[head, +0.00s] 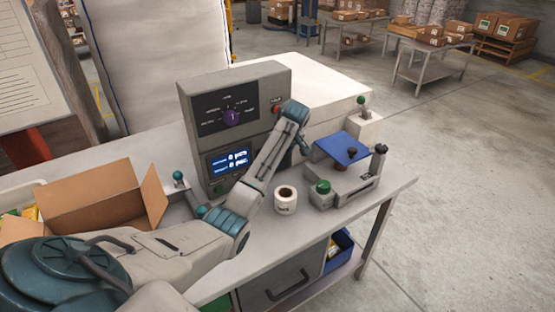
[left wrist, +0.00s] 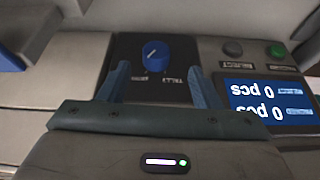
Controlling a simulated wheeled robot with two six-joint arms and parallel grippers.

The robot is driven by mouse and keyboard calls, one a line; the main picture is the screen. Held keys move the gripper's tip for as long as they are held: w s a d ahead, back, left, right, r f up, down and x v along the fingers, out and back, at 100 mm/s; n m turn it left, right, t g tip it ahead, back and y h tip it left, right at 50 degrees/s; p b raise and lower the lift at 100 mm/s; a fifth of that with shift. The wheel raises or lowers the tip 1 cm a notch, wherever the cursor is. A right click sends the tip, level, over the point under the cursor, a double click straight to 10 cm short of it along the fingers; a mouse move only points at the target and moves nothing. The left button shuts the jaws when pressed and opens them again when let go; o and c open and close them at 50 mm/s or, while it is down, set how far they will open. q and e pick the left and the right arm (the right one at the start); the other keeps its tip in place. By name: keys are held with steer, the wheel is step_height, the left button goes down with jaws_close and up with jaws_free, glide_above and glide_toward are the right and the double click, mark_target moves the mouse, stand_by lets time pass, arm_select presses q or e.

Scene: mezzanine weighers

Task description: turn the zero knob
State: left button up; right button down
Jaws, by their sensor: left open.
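A blue knob (left wrist: 155,54) with a pale pointer line sits on a dark plate in the left wrist view; its labels are too small to read. My left gripper (left wrist: 159,72) is open, with one blue finger on each side of the knob and gaps between. In the head view my left arm crosses the front of the grey weigher unit (head: 265,85), hiding that knob and the gripper's fingers. A purple selector knob (head: 231,118) with several unreadable labels is on the unit's upper panel. My right gripper is not in view.
The unit's lit screen (head: 230,161) shows zero pcs readings. A green button (left wrist: 277,51) and a dark button (left wrist: 233,48) sit near the blue knob.

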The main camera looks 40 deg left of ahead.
arm_select(q)
steer(key=p+x, duration=0.1)
steer(key=x, duration=0.5)
steer(key=shift+w+f, duration=0.2)
steer(key=shift+w, duration=0.05)
steer(key=shift+f, duration=0.1)
steer(key=shift+c, duration=0.5)
steer(key=c, duration=0.9)
steer(key=shift+p, duration=0.3)
steer(key=shift+s+a+t+h+p, duration=0.2)
steer(key=shift+t+h+p, duration=0.4)
steer(key=shift+t, duration=0.5)
steer(key=shift+s+f+n+t+p, duration=0.15)
steer(key=shift+n+t+p, duration=0.25)
steer(key=shift+t, duration=0.5)
steer(key=shift+t+h, duration=0.5)
steer(key=shift+t, duration=0.5)
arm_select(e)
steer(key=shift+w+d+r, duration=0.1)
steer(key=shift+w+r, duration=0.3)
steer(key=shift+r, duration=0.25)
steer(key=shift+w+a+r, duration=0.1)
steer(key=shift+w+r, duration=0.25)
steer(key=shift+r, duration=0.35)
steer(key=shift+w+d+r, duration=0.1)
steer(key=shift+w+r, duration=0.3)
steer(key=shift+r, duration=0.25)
arm_select(q)
steer(key=shift+n, duration=0.3)
